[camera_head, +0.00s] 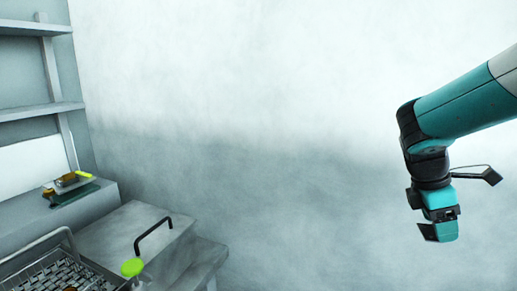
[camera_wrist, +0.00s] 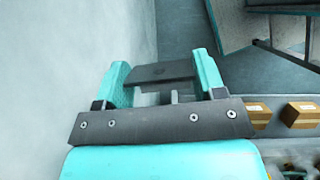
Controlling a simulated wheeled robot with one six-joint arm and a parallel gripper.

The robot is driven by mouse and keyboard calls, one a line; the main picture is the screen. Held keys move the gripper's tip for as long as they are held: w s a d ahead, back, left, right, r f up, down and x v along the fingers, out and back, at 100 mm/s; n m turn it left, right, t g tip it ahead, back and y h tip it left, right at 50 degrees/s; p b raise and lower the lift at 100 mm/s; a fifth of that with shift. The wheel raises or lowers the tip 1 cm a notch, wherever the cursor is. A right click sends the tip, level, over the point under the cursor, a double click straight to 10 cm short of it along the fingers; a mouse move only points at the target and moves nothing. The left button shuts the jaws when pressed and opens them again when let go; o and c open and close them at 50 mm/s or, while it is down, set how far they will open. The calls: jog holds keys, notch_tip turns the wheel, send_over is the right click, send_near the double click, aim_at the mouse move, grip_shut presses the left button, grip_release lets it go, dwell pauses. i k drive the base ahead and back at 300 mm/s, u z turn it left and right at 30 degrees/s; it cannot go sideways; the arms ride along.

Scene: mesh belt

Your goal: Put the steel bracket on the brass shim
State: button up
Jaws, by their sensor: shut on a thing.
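My gripper (camera_head: 440,230) hangs at the right of the head view, in front of the pale wall and well away from the surfaces at the left. In the wrist view its two teal fingers (camera_wrist: 161,76) are shut on a dark grey flat piece, which I take to be the steel bracket (camera_wrist: 160,73). A dark edge of the bracket (camera_head: 427,232) also shows at the gripper in the head view. I cannot pick out the brass shim for certain. Small brownish and yellow-green items lie on a ledge at the left, too small to identify.
A mesh belt (camera_head: 62,272) is at the lower left, with brownish bits on it. Beside it is a grey block with a black handle (camera_head: 153,232) and a green knob (camera_head: 132,267). Shelves (camera_head: 35,110) stand behind. Cardboard boxes (camera_wrist: 302,112) show in the wrist view.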

aim_at(66, 178)
jog(key=u, duration=0.85)
jog(key=i, duration=0.8)
jog(key=u, duration=1)
jog(key=i, duration=0.6)
